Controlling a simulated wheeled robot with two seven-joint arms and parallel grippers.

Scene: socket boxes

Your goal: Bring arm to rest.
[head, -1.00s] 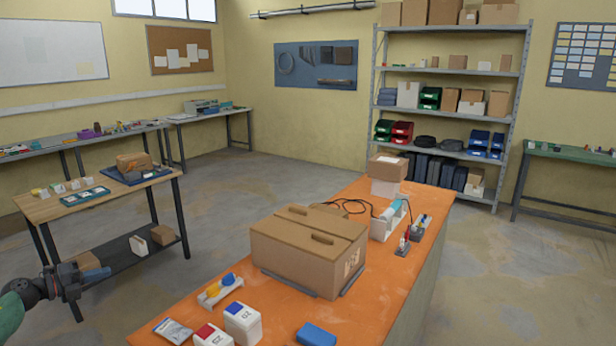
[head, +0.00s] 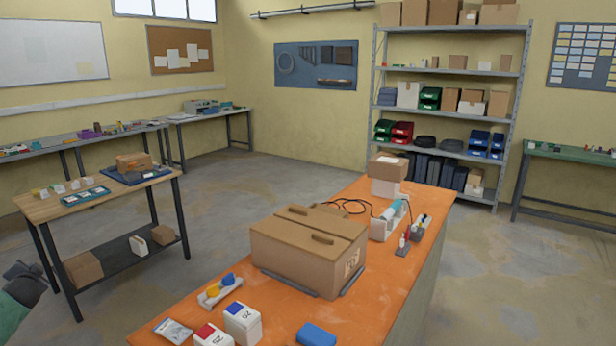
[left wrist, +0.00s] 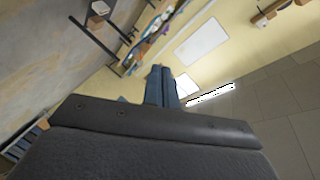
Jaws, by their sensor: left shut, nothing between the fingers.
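My left gripper (left wrist: 160,72) shows in the left wrist view as two blue fingers side by side, shut with nothing between them. It points out over the room, away from any object. In the head view only part of my left arm, green with a dark wrist, shows at the lower left edge, off the left side of the orange bench (head: 150,334). The blue fingers cannot be made out there. My right arm and gripper are in no view.
A closed cardboard box (head: 308,248) stands on the orange bench. Two small white boxes, one with a red top (head: 210,336) and one with a blue top (head: 242,322), stand near its front. A wooden-topped table (head: 60,208) stands beyond my left arm.

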